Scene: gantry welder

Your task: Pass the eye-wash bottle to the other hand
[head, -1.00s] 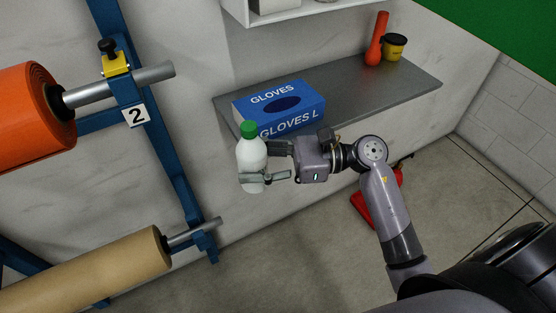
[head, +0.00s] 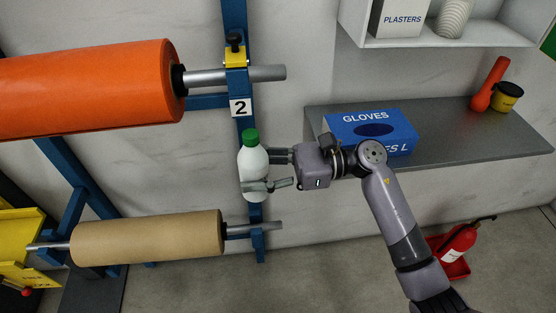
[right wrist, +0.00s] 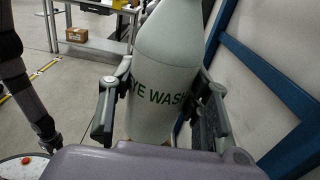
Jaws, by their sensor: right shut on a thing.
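The eye-wash bottle (head: 252,164) is white with a green cap, and it is upright in the head view. My right gripper (head: 268,170) is shut on its body from the right side and holds it in the air. In the right wrist view the bottle (right wrist: 166,70) stands between the two fingers, with green "EYE WASH" lettering partly covered by a finger. My left gripper does not show in the head view. A dark arm, seemingly my left one, hangs at the left of the right wrist view; its jaw state is unclear.
A blue rack post (head: 231,60) marked 2 is behind the bottle, with an orange roll (head: 90,88) and a tan roll (head: 148,238). A grey shelf (head: 450,140) at right holds a blue gloves box (head: 350,122). A red extinguisher (head: 460,240) stands below.

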